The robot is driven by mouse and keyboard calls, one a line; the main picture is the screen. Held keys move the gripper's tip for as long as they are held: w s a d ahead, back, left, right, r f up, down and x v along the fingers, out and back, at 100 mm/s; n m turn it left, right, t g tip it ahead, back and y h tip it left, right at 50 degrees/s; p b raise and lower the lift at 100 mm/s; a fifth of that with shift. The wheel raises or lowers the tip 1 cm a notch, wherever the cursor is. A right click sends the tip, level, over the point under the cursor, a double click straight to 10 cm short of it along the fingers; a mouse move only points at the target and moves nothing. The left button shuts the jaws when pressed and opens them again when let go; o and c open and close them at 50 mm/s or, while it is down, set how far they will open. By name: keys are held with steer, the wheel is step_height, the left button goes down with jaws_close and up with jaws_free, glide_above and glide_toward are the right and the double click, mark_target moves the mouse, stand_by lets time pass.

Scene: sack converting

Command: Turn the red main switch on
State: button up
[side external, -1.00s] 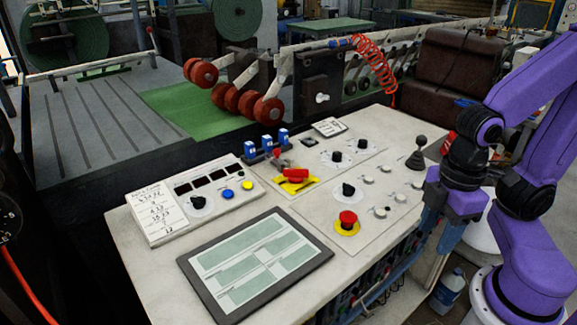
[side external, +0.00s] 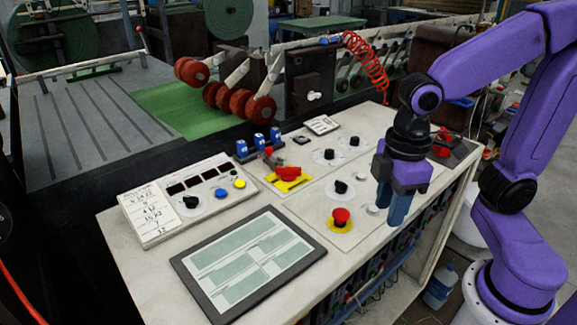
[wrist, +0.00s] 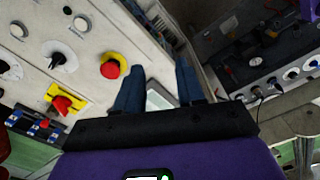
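The red main switch (side external: 288,173) is a red handle on a yellow plate in the middle of the console panel. In the wrist view the red handle (wrist: 62,104) and its yellow plate lie at the left. My gripper (side external: 393,208) hangs fingers down over the right front part of the console, to the right of the switch and apart from it. In the wrist view the two blue fingers (wrist: 158,86) stand apart with nothing between them, so it is open.
A red mushroom button on a yellow ring (side external: 341,217) stands between my gripper and the switch. Black knobs (side external: 341,188) and blue-topped parts (side external: 259,141) surround the switch. A tablet-like screen (side external: 249,264) lies at the front. A coiled red hose (side external: 370,62) hangs behind.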

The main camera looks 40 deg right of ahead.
steer(key=w+a+r, duration=0.3)
steer(key=w, duration=0.6)
step_height(320, 180, up, 4)
steer(key=m, duration=0.3)
glide_above(288, 167)
step_height(288, 167, down, 17)
steer(key=shift+f, duration=0.1)
steer(key=shift+c, duration=0.3)
jaws_close()
